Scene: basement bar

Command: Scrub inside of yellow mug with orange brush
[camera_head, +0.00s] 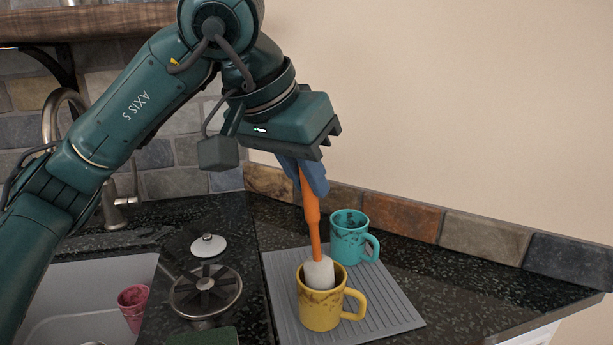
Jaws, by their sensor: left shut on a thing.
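My left gripper (306,177) is shut on the upper part of the orange brush (312,215). The brush points down, nearly upright, with its pale head (319,273) at the mouth of the yellow mug (320,310). The lower part of the head looks to be inside the mug, and the mug's front wall hides its end. The yellow mug stands upright on a grey ridged mat (392,311), with its handle to the right and dark stains near its rim. My right gripper is not in view.
A stained teal mug (348,240) stands on the mat just behind the yellow one. A metal strainer (206,290) and a white-topped stopper (208,246) lie left of the mat. A sink with a pink cup (134,306) is at the left, below a faucet (117,200). A tiled wall edge runs behind.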

